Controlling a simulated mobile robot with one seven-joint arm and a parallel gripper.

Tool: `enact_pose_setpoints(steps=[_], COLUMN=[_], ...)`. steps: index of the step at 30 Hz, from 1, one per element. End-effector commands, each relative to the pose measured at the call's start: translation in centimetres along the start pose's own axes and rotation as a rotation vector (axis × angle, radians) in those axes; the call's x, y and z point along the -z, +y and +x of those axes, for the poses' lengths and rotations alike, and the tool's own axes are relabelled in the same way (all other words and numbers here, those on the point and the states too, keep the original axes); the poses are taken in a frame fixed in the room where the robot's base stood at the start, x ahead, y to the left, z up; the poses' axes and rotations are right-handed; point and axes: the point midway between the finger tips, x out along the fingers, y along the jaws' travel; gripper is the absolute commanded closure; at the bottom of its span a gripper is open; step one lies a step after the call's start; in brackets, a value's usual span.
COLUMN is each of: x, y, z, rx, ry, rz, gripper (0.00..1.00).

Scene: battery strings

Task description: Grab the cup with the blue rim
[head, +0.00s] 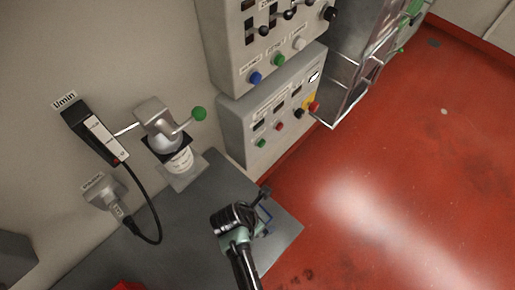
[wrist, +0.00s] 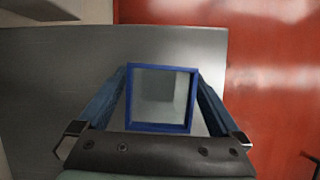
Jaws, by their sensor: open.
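The cup with the blue rim (wrist: 160,98) is square and open at the top, with a pale grey inside, in the middle of the wrist view. My gripper (wrist: 162,78) is open, with one blue-grey finger on each side of the cup. The fingers look close to the cup's sides; I cannot tell whether they touch it. In the head view my gripper (head: 264,208) is over the right end of the grey table, and a small bit of the cup's blue (head: 265,213) shows beside the fingers, mostly hidden.
The grey table (head: 200,225) is mostly bare, with its right edge close to the cup. A device with a green-knobbed lever (head: 160,125) stands at the wall end. Control panels (head: 275,110) hang on the wall, and a black cable (head: 155,215) loops onto the table. Red floor (head: 420,150) lies beyond.

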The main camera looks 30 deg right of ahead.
Motion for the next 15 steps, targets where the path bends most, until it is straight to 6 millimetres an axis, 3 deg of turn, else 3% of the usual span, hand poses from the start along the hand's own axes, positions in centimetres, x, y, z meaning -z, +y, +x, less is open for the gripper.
enact_pose_setpoints(steps=[10, 15], x=[0.01, 0.02], y=[-0.04, -0.04], z=[0.76, 0.74], rx=[0.0, 0.0], ry=[0.0, 0.0], rz=[0.0, 0.0], gripper=[0.0, 0.29])
